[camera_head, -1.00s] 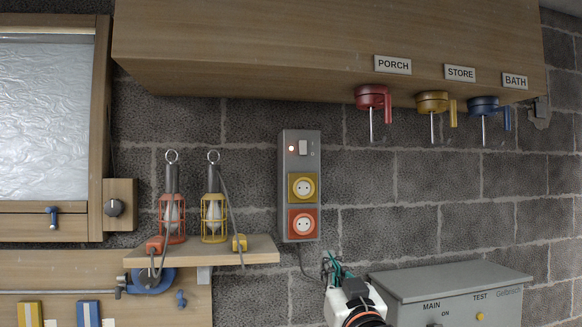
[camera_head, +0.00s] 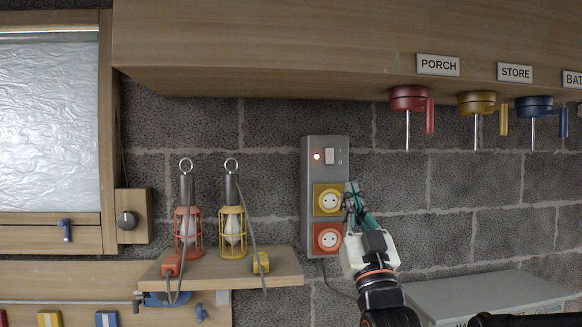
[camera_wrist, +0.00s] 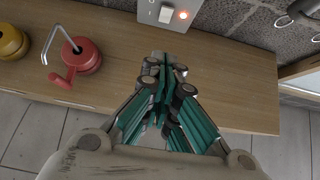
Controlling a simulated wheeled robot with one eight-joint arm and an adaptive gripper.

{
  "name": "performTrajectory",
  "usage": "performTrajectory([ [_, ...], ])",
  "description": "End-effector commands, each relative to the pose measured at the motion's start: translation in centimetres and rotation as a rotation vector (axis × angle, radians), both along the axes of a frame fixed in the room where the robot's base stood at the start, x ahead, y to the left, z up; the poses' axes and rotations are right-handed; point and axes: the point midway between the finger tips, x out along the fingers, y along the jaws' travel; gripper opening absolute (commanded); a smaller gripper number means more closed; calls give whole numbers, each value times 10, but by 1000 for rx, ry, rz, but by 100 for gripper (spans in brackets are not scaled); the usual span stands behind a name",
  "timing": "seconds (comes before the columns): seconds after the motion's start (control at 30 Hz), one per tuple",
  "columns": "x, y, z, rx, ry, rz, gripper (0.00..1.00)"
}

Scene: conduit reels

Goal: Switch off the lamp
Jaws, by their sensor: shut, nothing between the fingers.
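Two caged hand lamps stand on a small wooden shelf: a red lamp (camera_head: 188,232) and a yellow lamp (camera_head: 233,230). Neither bulb clearly glows. Their cords end at a red plug (camera_head: 171,265) and a yellow plug (camera_head: 262,262) on the shelf. A grey socket box (camera_head: 311,200) on the wall has a white rocker switch (camera_head: 329,156), a glowing red light (camera_head: 317,157), a yellow socket (camera_head: 327,200) and a red socket (camera_head: 328,238). My gripper (camera_head: 352,190) is shut and empty in front of the box's right edge. In the wrist view the switch (camera_wrist: 166,14) lies beyond my fingertips (camera_wrist: 172,72).
Red (camera_head: 408,99), yellow (camera_head: 477,103) and blue (camera_head: 534,105) reels with cranks hang under the overhead wooden cabinet (camera_head: 300,50), at upper right. A grey metal box (camera_head: 480,290) stands at lower right. A dark knob (camera_head: 127,221) sits beside the window at left.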

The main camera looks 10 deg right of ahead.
Motion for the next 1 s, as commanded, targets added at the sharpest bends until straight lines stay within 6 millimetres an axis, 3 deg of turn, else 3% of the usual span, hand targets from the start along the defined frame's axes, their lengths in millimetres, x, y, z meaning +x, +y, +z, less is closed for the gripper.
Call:
performTrajectory([
  [0.27, 23, 0, 21, 0, 1, 0, 0],
  [0.63, 76, 0, 71, 0, 1, 0, 0],
  [1.0, 111, 0, 66, 0, 1, 0, 0],
])
